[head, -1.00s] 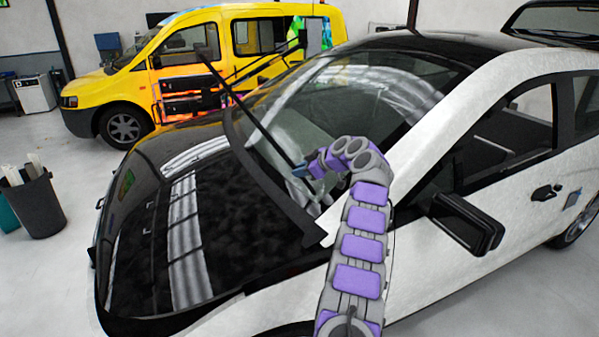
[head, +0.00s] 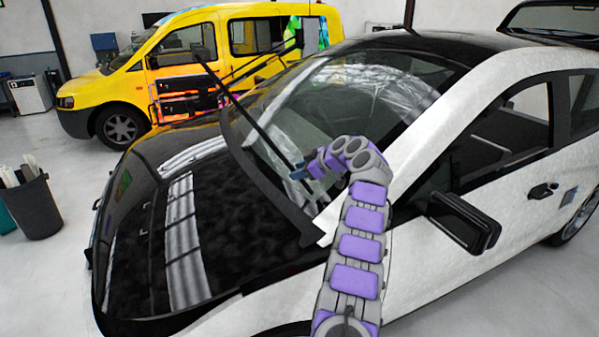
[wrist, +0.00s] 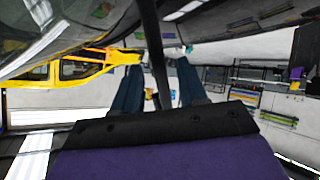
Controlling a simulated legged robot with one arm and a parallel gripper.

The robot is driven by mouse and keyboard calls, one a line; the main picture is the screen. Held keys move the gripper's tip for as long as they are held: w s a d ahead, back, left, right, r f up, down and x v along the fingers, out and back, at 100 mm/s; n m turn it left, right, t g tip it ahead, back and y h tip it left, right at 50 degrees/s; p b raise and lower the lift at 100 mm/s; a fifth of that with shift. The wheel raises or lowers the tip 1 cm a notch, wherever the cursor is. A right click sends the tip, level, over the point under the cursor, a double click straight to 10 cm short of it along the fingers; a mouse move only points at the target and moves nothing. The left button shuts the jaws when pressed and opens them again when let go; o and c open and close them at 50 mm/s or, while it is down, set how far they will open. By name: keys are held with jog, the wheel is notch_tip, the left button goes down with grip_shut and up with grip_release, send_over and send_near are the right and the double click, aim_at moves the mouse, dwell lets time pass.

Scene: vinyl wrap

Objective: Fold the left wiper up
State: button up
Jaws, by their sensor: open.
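A long dark wiper (head: 250,118) slants from the base of the white car's windshield (head: 345,95) to up-left. Its upper end stands clear of the glass, against the yellow van behind. A second thin dark wiper (head: 268,63) sticks up farther along the windshield's far side. My gripper (head: 297,172) is close to the lower part of the near wiper. In the wrist view, my gripper (wrist: 158,85) shows two blue fingers apart, with a dark bar (wrist: 152,45), which looks like the wiper, passing between them. I cannot tell whether either finger touches it.
The glossy black hood (head: 215,215) lies left of my arm. The side mirror (head: 463,221) juts out close on the right. A yellow van (head: 205,75) stands behind, and a dark bin (head: 32,205) stands on the floor at left. Free floor lies between bin and car.

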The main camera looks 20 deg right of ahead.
jog(key=p+v, duration=0.1)
jog(key=v, duration=1.6)
jog(key=shift+d+f, duration=0.2)
jog(key=shift+a, duration=0.1)
